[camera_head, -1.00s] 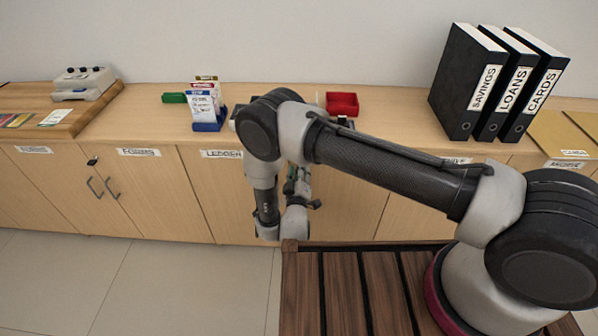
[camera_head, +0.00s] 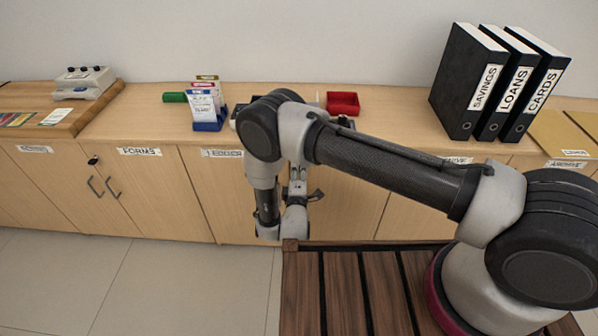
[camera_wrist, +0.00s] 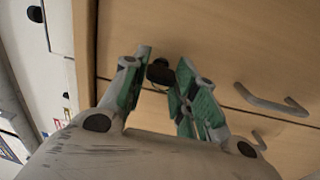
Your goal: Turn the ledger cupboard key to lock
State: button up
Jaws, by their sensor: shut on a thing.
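The ledger cupboard's label (camera_head: 222,153) shows in the head view, partly behind my arm. In the wrist view a small black key (camera_wrist: 160,73) sticks out of the pale wood door front (camera_wrist: 200,30). My gripper (camera_wrist: 164,68) has its green-padded fingers on either side of the key and is shut on it. In the head view my gripper (camera_head: 299,188) is in front of the cupboard, and the key is hidden there. Grey bar handles (camera_wrist: 272,102) lie to the right of the key in the wrist view.
The FORMS cupboard with its own black key (camera_head: 93,160) and handles stands to the left. A slatted wooden surface (camera_head: 340,295) lies below my arm.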

jog(key=shift+o, duration=0.2)
jog(key=shift+c, duration=0.2)
jog(key=o, duration=1)
jog(key=shift+o, duration=0.2)
jog(key=s, duration=0.7)
jog(key=shift+s+a, duration=0.15)
jog(key=shift+s, duration=0.15)
